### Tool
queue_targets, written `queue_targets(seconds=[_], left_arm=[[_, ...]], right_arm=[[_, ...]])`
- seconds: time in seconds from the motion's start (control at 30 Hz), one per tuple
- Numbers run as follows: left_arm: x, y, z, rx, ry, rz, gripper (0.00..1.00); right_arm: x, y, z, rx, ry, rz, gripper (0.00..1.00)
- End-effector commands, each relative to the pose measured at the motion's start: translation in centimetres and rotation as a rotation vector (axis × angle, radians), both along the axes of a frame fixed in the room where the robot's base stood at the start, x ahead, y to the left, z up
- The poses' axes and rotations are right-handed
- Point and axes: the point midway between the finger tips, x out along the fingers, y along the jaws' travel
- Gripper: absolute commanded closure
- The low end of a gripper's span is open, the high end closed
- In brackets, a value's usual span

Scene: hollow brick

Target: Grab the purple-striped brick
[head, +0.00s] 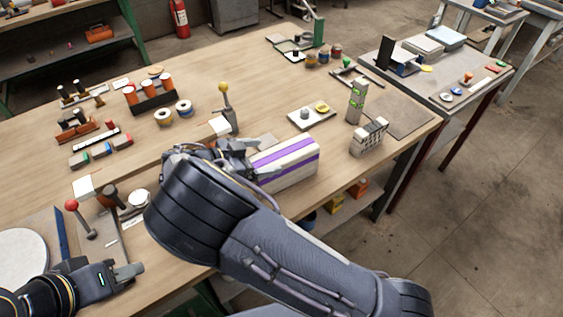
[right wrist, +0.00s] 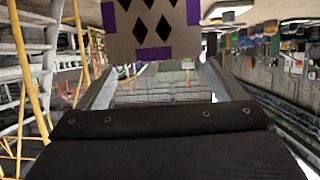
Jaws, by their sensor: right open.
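The purple-striped brick (head: 292,168) is a long pale block with purple stripes, lying near the table's front edge in the head view. The right wrist view shows its end face (right wrist: 152,22), with dark diamond-shaped holes and purple patches. My right gripper (head: 246,152) is at the brick's left end. It is open, and its fingers (right wrist: 160,78) point at that end face; whether they touch it is unclear.
A yellow-knobbed lever (head: 225,100) stands behind my right gripper. A grey-white holed block (head: 369,137) and a green-marked upright block (head: 356,101) stand right of the brick. A red-knobbed lever (head: 72,206) is near my left gripper. Bare wood (head: 200,85) lies farther back.

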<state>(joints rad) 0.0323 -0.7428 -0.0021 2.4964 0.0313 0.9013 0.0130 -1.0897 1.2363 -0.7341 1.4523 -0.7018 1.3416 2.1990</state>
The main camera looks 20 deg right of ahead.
Motion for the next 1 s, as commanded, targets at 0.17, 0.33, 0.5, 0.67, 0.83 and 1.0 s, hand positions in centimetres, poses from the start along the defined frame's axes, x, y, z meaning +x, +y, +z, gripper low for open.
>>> queue_targets(seconds=[0.17, 0.33, 0.5, 0.67, 0.83, 1.0], left_arm=[[0.0, 0.0, 1.3, 0.000, 0.000, 0.000, 0.64], [0.0, 0.0, 2.0, 0.000, 0.000, 0.000, 0.64], [0.0, 0.0, 2.1, 0.000, 0.000, 0.000, 0.64], [0.0, 0.0, 2.1, 0.000, 0.000, 0.000, 0.64], [0.0, 0.0, 2.1, 0.000, 0.000, 0.000, 0.64], [0.0, 0.0, 2.1, 0.000, 0.000, 0.000, 0.64]], right_arm=[[0.5, -2.3, -0.4, -0.002, 0.003, -0.003, 0.11], [1.1, -4.4, -1.5, -0.001, 0.001, -0.001, 0.11], [1.3, -5.1, -1.9, -0.001, -0.001, 0.001, 0.11], [1.4, -5.1, -2.0, 0.000, -0.002, 0.001, 0.11], [1.4, -5.0, -1.9, 0.000, -0.001, 0.001, 0.33], [1.4, -5.0, -1.9, 0.000, -0.002, 0.001, 0.55]])
